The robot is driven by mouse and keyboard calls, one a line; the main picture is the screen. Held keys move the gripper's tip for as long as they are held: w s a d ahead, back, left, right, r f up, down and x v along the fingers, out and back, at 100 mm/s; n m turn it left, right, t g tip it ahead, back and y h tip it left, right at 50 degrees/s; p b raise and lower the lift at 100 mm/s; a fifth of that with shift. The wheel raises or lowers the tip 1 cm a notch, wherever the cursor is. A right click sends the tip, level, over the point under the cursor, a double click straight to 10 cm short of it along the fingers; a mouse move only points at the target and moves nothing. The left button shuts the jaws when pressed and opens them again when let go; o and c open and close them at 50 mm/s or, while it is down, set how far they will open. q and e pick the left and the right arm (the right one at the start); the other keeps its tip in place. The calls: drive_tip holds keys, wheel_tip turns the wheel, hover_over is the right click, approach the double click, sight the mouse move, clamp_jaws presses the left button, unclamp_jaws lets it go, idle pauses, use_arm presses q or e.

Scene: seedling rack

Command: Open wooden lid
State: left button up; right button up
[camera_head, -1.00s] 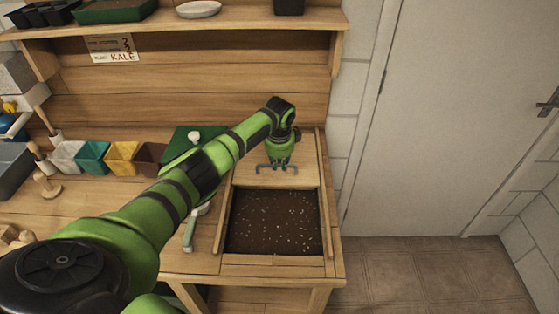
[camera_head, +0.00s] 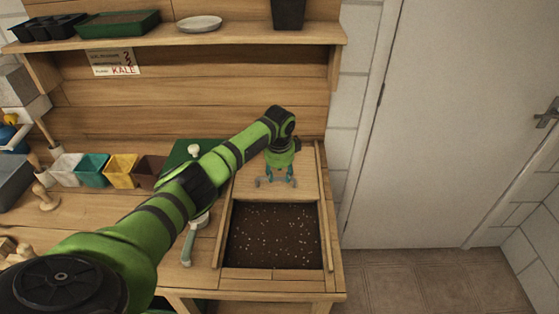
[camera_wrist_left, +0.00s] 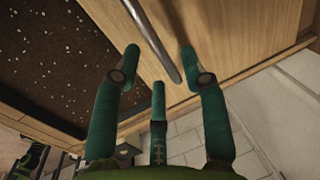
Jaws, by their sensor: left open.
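The wooden lid (camera_head: 248,190) lies flat at the back of the bench bin, with dark soil (camera_head: 275,235) exposed in front of it. In the left wrist view the lid (camera_wrist_left: 240,25) carries a slim metal bar handle (camera_wrist_left: 155,45). My left gripper (camera_head: 277,182) is over the lid, its fingers pointing down. In the wrist view the open gripper (camera_wrist_left: 160,52) has its fingertips on either side of the handle, with a gap to each. Contact with the lid cannot be told. The handle is not discernible in the head view. My right gripper is not in view.
A green-handled tool (camera_head: 190,242) lies left of the bin. Several coloured pots, including a yellow one (camera_head: 121,171), stand further left. A shelf (camera_head: 240,36) runs above the bench. A white door (camera_head: 440,120) and clear floor are at the right.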

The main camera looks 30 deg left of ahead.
use_arm(q)
wheel_tip(320, 180, up, 10)
drive_tip(key=s+d, duration=0.1)
drive_tip(key=shift+s+r, duration=0.15)
drive_tip(key=shift+s, duration=0.25)
